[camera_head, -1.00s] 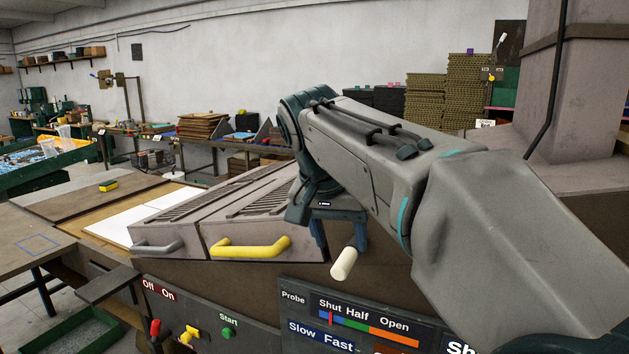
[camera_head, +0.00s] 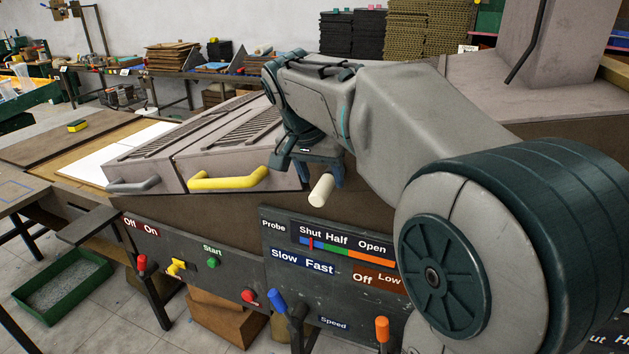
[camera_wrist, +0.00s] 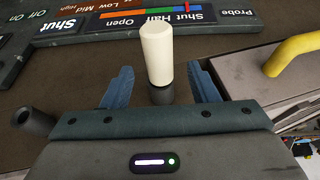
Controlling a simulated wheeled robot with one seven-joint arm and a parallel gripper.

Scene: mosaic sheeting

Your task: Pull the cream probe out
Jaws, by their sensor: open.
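The cream probe (camera_head: 321,190) is a short cylinder sticking out from the brown machine front, above the panel with the Probe label. It also shows in the wrist view (camera_wrist: 157,54), standing up from a darker, narrower part. My gripper (camera_head: 318,174) is just above and behind the probe in the head view, partly hidden by my arm. In the wrist view my gripper (camera_wrist: 161,86) has its two blue fingers spread apart. The probe lies between and beyond them, with a gap on each side, so the gripper is open and empty.
A yellow handle (camera_head: 229,180) and a grey handle (camera_head: 134,186) are on the vented covers to the left. The control panel (camera_head: 290,268) below carries red, yellow, green, blue and orange controls. The yellow handle also shows at right in the wrist view.

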